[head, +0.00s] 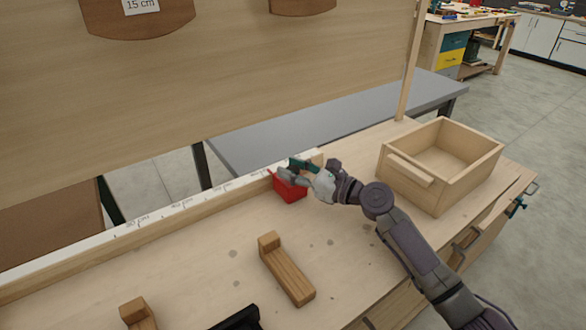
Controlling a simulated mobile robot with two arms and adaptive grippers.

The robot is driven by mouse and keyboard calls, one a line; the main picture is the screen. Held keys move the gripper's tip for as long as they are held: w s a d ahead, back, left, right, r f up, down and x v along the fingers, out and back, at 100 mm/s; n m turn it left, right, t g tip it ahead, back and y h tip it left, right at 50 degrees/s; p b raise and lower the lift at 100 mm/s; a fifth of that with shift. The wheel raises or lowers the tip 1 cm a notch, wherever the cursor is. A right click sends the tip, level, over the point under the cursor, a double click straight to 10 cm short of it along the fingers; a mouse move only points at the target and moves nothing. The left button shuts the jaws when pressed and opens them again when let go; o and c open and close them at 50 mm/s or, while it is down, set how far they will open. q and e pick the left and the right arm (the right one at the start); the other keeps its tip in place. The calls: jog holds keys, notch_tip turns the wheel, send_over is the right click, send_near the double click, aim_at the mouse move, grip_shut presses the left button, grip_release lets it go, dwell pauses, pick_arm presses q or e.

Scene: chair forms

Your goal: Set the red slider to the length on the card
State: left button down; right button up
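The red slider (291,192) sits at the long white scale (150,222), near the scale's right end. The scale's markings are too small to read. The card (141,5) at the top of the view reads 15 cm. My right gripper (293,171) is at the slider's top, with one finger in front of its upper edge and the other farther back. The fingers hide part of the slider, and I cannot tell whether they grip it. My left gripper is not in view.
An empty wooden box (423,200) stands on the bench right of my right arm. A wooden block with a raised end (287,272) lies front centre, another (137,314) at bottom left. A black object (238,319) shows at the bottom edge. A grey table (335,115) stands behind.

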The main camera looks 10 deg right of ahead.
grip_shut()
jog(key=shift+s+a+r+p, duration=0.1)
jog(key=shift+a+p, duration=0.15)
jog(key=shift+p, duration=0.1)
jog(key=s+a+p, duration=0.1)
jog(key=a+p, duration=0.1)
jog(key=s+a+p, duration=0.1)
jog(key=a+p, duration=0.1)
jog(key=s+a+p, duration=0.1)
jog(key=a+p, duration=0.1)
jog(key=a, duration=0.1)
jog(key=shift+r, duration=0.1)
jog(key=shift+s+a+f, duration=0.1)
jog(key=shift+a+f, duration=0.1)
jog(key=shift+a, duration=0.2)
